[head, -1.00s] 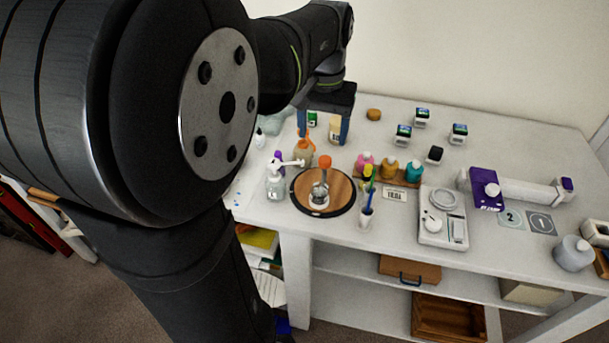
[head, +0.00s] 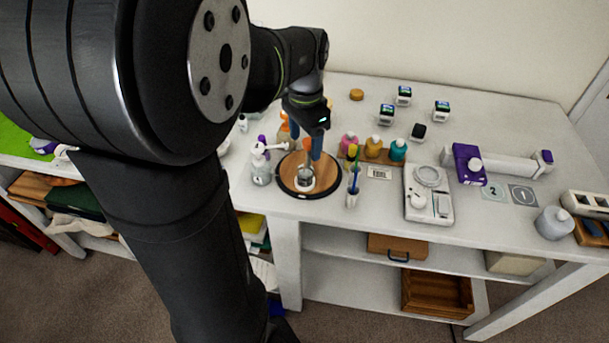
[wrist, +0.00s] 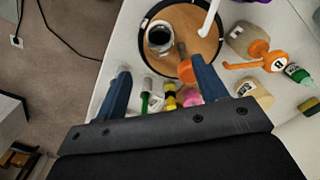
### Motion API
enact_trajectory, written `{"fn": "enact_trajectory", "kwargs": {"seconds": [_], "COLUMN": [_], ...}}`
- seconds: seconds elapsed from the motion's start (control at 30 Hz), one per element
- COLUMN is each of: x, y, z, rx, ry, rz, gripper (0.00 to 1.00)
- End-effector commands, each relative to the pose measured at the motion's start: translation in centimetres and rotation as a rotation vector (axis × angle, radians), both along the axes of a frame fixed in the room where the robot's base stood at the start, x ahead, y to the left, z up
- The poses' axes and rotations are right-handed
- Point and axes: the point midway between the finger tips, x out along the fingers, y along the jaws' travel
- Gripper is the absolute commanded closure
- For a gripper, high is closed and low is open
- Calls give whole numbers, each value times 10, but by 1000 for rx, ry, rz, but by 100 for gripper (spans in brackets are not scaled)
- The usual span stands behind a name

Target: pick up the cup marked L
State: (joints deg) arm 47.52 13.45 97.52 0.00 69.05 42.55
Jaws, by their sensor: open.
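A small clear cup (head: 304,180) with a pale base stands on the round wooden board (head: 290,172) with a black rim. It also shows in the wrist view as a cup (wrist: 159,38) with a dark inside. I cannot read any letter on it. An orange-topped item (head: 308,144) stands beside or behind it; in the wrist view it is a brown stick with an orange end (wrist: 186,70). My gripper (head: 307,148) is above the board, its blue fingers apart. In the wrist view my gripper (wrist: 160,67) is open and empty, the cup beyond the fingertips.
A white pump bottle (head: 261,168) stands close left of the board. A holder with colored sticks (head: 353,190) stands close right. Pink, yellow and teal bottles (head: 373,147) stand behind, and a white scale (head: 428,195) is farther right. An orange-spouted bottle (wrist: 250,42) is near the board.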

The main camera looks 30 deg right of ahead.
Motion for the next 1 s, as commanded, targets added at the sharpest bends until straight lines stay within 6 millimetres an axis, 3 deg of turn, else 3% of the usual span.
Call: {"fn": "enact_trajectory", "kwargs": {"seconds": [0.2, 0.43, 0.7, 1.0], "x": [0, 0, 0, 0], "y": [0, 0, 0, 0], "z": [-39, -54, -93, -101], "rx": [3, 1, 2, 0], "ry": [2, 1, 2, -1], "rz": [1, 1, 1, 1], "gripper": [34, 34, 34, 34]}}
